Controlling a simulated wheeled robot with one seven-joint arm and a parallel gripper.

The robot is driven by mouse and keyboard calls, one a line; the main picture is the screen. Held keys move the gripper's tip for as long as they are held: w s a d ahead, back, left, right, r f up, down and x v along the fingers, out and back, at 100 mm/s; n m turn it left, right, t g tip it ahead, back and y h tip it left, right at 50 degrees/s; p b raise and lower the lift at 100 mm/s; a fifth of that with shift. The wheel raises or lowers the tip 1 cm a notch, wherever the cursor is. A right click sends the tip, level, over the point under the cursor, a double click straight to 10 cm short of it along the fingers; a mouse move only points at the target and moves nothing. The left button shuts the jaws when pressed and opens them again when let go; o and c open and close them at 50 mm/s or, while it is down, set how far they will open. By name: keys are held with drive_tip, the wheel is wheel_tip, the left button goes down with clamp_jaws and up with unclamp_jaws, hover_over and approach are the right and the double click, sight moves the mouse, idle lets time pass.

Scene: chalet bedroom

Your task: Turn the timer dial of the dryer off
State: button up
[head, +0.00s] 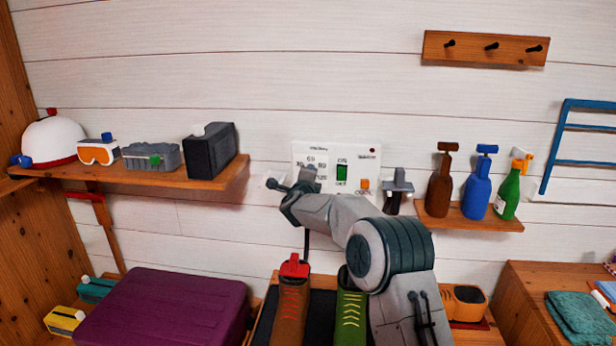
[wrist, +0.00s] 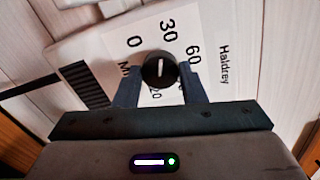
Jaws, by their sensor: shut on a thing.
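The dryer's white control panel (head: 325,155) is on the wall at the middle of the head view, with a green switch (head: 342,172) and an orange button (head: 364,184). My gripper (head: 300,178) is at the panel's left part and hides much of the timer dial there. In the wrist view, the round black timer dial (wrist: 160,69) sits between the two fingers of my gripper (wrist: 160,76), which is shut on it. The dial's white mark lies roughly along the line toward the 30, with the 0 to the left and the 60 to the right.
A brown shoe (head: 291,305) and a green shoe (head: 351,315) stand below the panel. A left shelf (head: 215,176) bears a dark box (head: 210,150); a right shelf (head: 475,221) bears several bottles. A purple case (head: 165,305) lies at lower left.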

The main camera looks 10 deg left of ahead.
drive_tip(key=shift+f+n+h+p, duration=0.1)
drive_tip(key=shift+n+h+p, duration=0.2)
drive_tip(key=shift+n+p, duration=3.05)
drive_tip(key=n+b, duration=0.3)
drive_tip(key=o, duration=1)
drive_tip(key=shift+s, duration=0.1)
drive_tip(key=s+b, duration=0.4)
drive_tip(key=s, duration=0.9)
drive_tip(key=shift+s+a+r+b, duration=0.2)
drive_tip(key=shift+s+a+b, duration=0.1)
drive_tip(key=shift+a, duration=0.15)
